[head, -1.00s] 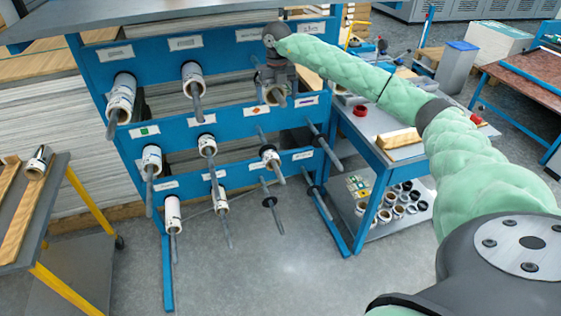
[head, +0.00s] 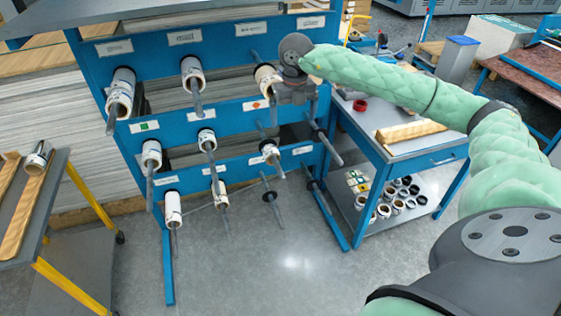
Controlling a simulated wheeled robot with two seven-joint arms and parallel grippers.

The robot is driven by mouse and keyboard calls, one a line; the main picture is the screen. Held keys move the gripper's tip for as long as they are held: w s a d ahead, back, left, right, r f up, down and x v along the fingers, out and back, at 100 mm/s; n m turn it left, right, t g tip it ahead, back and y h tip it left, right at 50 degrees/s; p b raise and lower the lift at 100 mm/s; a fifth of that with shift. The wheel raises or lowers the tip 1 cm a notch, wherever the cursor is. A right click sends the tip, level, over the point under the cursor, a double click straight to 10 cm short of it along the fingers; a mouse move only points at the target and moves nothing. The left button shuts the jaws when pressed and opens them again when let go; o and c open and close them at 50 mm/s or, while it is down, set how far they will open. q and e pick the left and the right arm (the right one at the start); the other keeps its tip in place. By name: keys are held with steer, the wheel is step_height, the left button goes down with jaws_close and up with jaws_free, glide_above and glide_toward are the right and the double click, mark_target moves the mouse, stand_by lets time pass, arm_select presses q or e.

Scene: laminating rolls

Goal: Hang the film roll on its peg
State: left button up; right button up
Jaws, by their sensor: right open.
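A white film roll (head: 266,78) with a brown core sits around the third peg of the blue rack's (head: 226,122) top row. The peg's tip (head: 273,112) sticks out below it. My right gripper (head: 288,94) is open, close beside the roll's right side. The gripper body hides part of the rack behind it, and its fingertips are hard to make out. I cannot tell whether a finger still touches the roll. My left gripper is not in view.
Other rolls hang on the rack, such as one at top left (head: 120,92). Bare pegs (head: 323,143) stick out at right. A blue-framed cart (head: 432,150) stands right of the rack. A grey bench (head: 45,205) with a roll (head: 38,158) stands left. The floor in front is clear.

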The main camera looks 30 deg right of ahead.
steer(key=s+a+f+n+b, duration=0.1)
steer(key=a+f+n, duration=0.2)
steer(key=f+n, duration=0.2)
steer(key=s+a+f+n+b, duration=0.1)
steer(key=a+f+n+b, duration=0.1)
steer(key=f+n, duration=0.3)
step_height(320, 180, down, 3)
steer(key=shift+a+r+n, duration=0.1)
steer(key=shift+a+n, duration=0.3)
